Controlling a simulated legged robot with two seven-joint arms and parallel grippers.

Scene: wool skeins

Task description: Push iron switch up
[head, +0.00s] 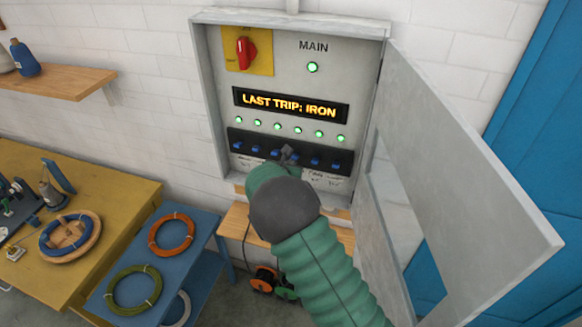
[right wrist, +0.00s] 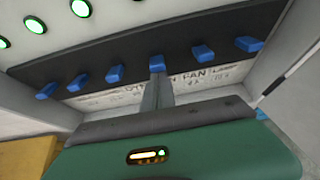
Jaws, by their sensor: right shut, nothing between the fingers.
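An open grey breaker box (head: 290,55) on the wall carries a dark strip with a row of several blue switches (head: 315,162). Its display (head: 291,105) reads "LAST TRIP: IRON". My right gripper (head: 288,153) is shut and empty at the strip, in front of the middle switches. In the right wrist view its fingers (right wrist: 158,88) point at one blue switch (right wrist: 156,62), with the tips at or just below it; contact is unclear. The labels below are partly hidden by the gripper; "FAN" is readable, but I cannot make out the iron label. My left gripper is out of view.
Green lights (head: 297,131) glow above the switches, and another under "MAIN". A red rotary knob (head: 246,52) sits at the upper left. The box door (head: 470,150) stands open at the right. A blue table (head: 197,243) with wire rings stands lower left.

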